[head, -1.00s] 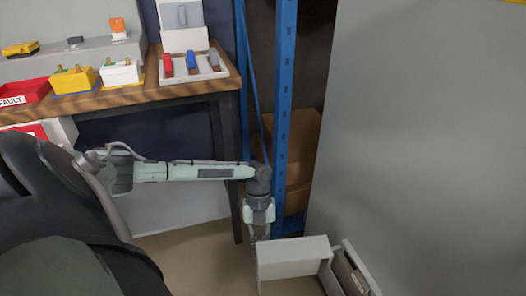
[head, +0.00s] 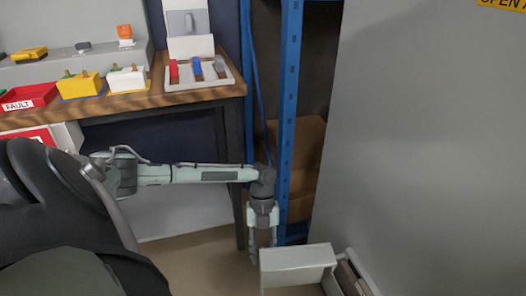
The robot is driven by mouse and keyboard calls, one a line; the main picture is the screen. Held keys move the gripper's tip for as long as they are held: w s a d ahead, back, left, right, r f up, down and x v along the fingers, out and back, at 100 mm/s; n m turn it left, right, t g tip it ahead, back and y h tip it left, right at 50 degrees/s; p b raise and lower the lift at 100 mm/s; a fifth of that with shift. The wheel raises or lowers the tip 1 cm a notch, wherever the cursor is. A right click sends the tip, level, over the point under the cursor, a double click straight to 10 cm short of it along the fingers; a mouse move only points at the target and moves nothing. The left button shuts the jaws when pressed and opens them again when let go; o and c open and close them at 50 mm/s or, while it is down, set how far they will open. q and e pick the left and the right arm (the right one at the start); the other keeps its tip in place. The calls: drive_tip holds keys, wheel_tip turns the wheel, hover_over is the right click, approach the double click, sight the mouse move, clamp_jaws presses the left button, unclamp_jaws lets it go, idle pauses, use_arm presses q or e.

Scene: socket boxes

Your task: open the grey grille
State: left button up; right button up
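I cannot make out a grille for certain in the head view. A large plain grey panel (head: 425,150) fills the right side, with no slats visible on it. My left gripper (head: 262,257) points down at the end of my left arm, in front of the foot of the blue upright. Its two fingers look apart with nothing between them. It is just left of a pale grey box (head: 298,258) with a raised flap at the bottom edge; I cannot tell whether they touch. My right gripper is out of view.
A wooden bench (head: 140,100) at upper left holds a red FAULT tray (head: 30,97), yellow and white socket boxes and a white tray (head: 172,85) of coloured pieces. A blue upright (head: 288,120) stands before brown cartons (head: 307,155). A yellow label (head: 503,3) is cut off at top right.

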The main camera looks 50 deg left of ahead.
use_arm(q)
drive_tip(key=v, duration=1.1)
drive_tip(key=shift+f, duration=0.1)
